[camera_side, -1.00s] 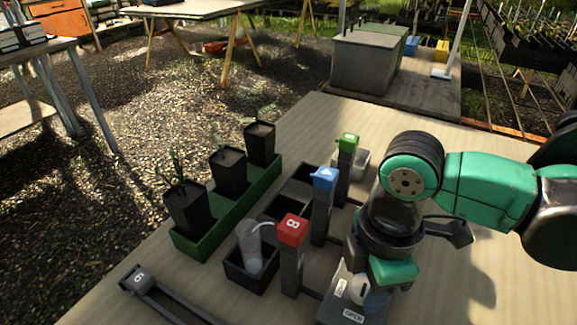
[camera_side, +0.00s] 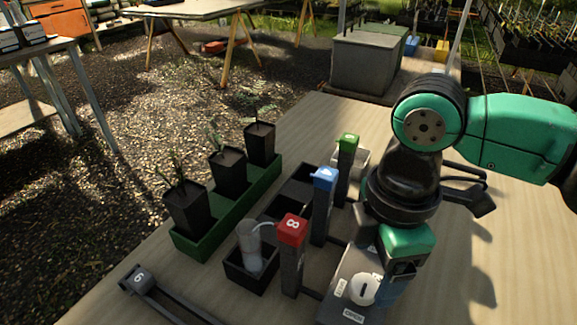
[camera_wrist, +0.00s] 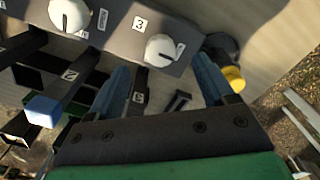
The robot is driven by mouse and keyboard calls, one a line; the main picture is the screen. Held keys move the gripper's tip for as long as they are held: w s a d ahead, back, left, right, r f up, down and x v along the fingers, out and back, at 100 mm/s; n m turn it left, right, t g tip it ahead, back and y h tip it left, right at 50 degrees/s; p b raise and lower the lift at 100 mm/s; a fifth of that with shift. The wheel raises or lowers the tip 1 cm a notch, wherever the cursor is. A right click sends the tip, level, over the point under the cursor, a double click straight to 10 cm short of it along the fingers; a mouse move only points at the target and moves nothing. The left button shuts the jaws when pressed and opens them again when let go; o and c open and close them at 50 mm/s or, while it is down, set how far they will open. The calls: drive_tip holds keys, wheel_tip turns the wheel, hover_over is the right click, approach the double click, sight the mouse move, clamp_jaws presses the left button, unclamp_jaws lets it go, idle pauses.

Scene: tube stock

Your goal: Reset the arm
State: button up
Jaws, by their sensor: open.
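My gripper (camera_wrist: 160,78) is open in the wrist view, with its two blue fingers apart and nothing held between them. In the side view my gripper (camera_side: 388,290) hangs at the right side of a grey control box (camera_side: 348,290) with a white knob (camera_side: 363,289) on top. In the wrist view the box (camera_wrist: 113,28) lies just beyond the fingertips and shows two white knobs and a label "3". From the side, the fingers are partly hidden, and I cannot tell whether they touch the box.
Posts with red (camera_side: 292,229), blue (camera_side: 325,178) and green (camera_side: 348,140) caps stand left of my arm. A clear bottle (camera_side: 250,247) stands in a black tray (camera_side: 245,279). A green planter (camera_side: 201,243) holds three pots. The tabletop at right (camera_side: 470,270) is clear.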

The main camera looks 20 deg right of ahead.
drive_tip(key=shift+r, duration=0.65)
drive_tip(key=w+d+m+t, duration=0.2)
drive_tip(key=d+m+t, duration=0.1)
drive_tip(key=d+m, duration=0.5)
drive_tip(key=w+d+m+t, duration=0.3)
drive_tip(key=d+m+t, duration=0.1)
drive_tip(key=d+m, duration=0.4)
drive_tip(key=d, duration=0.2)
drive_tip(key=shift+w+d, duration=0.25)
drive_tip(key=shift+d, duration=0.1)
